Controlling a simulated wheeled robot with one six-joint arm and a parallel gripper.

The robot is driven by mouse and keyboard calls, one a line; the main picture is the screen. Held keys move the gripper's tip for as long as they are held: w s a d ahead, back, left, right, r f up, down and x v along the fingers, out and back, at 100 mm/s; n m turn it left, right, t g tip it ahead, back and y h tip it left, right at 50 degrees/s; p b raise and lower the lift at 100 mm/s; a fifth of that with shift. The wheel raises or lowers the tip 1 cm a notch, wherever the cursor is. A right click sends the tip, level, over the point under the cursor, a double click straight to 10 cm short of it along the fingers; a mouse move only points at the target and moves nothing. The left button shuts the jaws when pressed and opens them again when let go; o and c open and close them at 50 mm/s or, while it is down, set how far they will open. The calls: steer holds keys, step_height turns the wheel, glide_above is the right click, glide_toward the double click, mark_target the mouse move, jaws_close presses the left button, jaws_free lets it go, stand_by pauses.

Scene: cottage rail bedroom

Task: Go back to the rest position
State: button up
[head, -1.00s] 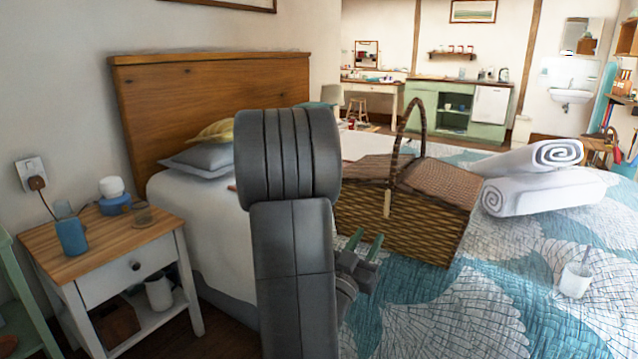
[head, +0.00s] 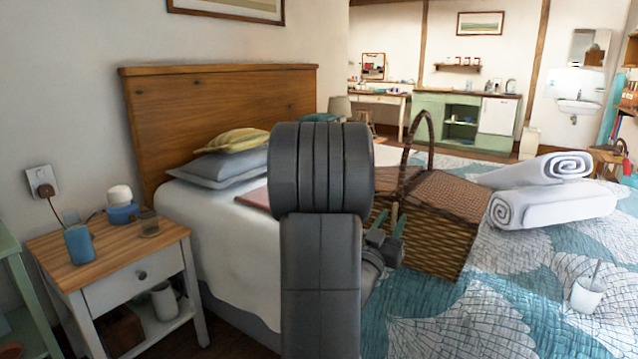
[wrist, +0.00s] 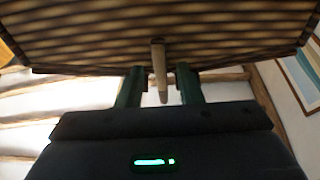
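My gripper (head: 391,222) is in front of the near side of the wicker basket (head: 440,240), which stands on the bed with its handle up. In the wrist view my gripper (wrist: 160,78) has its two green fingers apart. A pale wooden toggle peg (wrist: 158,66) shows between them, with a gap on each side, so it does not look clamped. The basket's woven side (wrist: 80,35) fills the top of the wrist view. My arm hides the basket's left part in the head view.
The bed (head: 225,235) has a wooden headboard (head: 220,115) and pillows (head: 225,165). Rolled white towels (head: 555,205) and a white cup (head: 587,293) are right of the basket. A nightstand (head: 115,270) with a blue cup (head: 79,245) stands at the left.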

steer(key=shift+s, duration=0.1)
steer(key=v, duration=1.4)
steer(key=x, duration=1.4)
steer(key=shift+w+d, duration=0.15)
steer(key=shift+w, duration=0.05)
steer(key=m, duration=0.1)
steer(key=m+g+h+p, duration=0.1)
steer(key=m, duration=0.1)
steer(key=shift+a+r+p, duration=0.15)
steer(key=shift+a+p, duration=0.15)
steer(key=m+g+h+p, duration=0.1)
steer(key=m, duration=0.2)
steer(key=m+g+h+p, duration=0.1)
steer(key=m, duration=0.1)
steer(key=shift+r+m, duration=0.1)
steer(key=shift+m, duration=0.3)
steer(key=shift+a+m+g+h+p, duration=0.1)
steer(key=shift+m+g+h+p, duration=0.2)
steer(key=shift+m+g+p, duration=0.9)
steer(key=shift+m+t+b, duration=0.3)
steer(key=shift+m+b, duration=0.1)
steer(key=shift+b, duration=0.05)
